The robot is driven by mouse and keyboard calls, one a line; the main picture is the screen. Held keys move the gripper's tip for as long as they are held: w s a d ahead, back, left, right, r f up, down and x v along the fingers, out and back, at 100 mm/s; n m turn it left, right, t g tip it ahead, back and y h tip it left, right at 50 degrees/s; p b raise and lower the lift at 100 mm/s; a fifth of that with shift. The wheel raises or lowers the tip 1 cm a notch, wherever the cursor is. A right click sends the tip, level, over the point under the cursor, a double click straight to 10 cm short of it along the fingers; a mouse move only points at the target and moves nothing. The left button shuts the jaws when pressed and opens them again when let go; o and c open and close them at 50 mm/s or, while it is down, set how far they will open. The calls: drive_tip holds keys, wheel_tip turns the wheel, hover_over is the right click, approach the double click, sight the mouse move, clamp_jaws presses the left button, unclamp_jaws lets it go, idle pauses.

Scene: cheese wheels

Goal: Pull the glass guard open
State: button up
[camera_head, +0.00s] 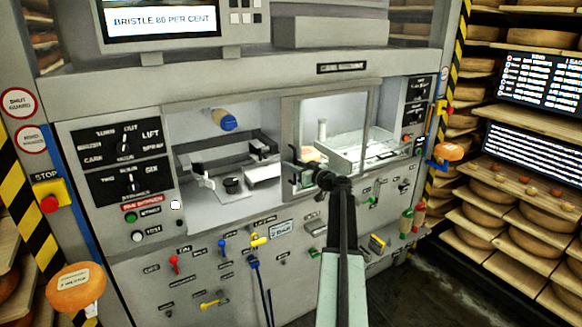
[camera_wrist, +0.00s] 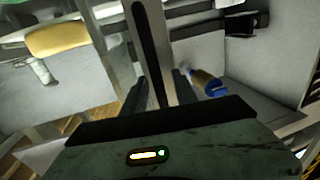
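The glass guard (camera_head: 337,100) is a clear panel in a grey frame. It stands across the right half of the machine's opening in the head view. My gripper (camera_head: 303,170) is at the lower left upright of that frame. In the wrist view the grey upright bar (camera_wrist: 148,28) with a dark slot runs down between the two fingers of my gripper (camera_wrist: 164,92). The fingers lie close along both sides of the bar, with no clear gap visible. The fingertips are small and partly hidden in the head view.
The left half of the opening is uncovered, with a blue-ended cylinder (camera_head: 229,123) and a grey fixture (camera_head: 231,185) inside. Levers, a yellow handle (camera_head: 260,241) and a blue plug (camera_head: 253,262) cover the lower front panel. Cheese shelves (camera_head: 530,215) stand at the right.

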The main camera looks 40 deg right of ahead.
drive_tip(key=s, duration=0.8)
drive_tip(key=shift+a, duration=0.1)
drive_tip(key=w+a+f+n+g+y, duration=0.1)
drive_tip(key=w+a+f+g+y, duration=0.3)
drive_tip(key=a, duration=0.9)
drive_tip(key=w+a+f+n+g, duration=0.15)
drive_tip(key=a+f, duration=0.45)
drive_tip(key=a, duration=0.7)
drive_tip(key=w+a+f+g+y, duration=0.1)
drive_tip(key=a+f+g+y, duration=0.25)
drive_tip(key=a, duration=0.95)
drive_tip(key=s+a+f+m+g+h, duration=0.1)
drive_tip(key=s+a+f+g+h, duration=0.2)
drive_tip(key=s+a, duration=0.5)
drive_tip(key=s+a+f+m+g+h, duration=0.1)
drive_tip(key=s+a+f+g+h, duration=0.3)
drive_tip(key=a, duration=0.9)
drive_tip(key=s+f+g, duration=0.2)
drive_tip(key=s+f, duration=0.1)
drive_tip(key=shift+s+f, duration=0.15)
drive_tip(key=shift+s, duration=0.25)
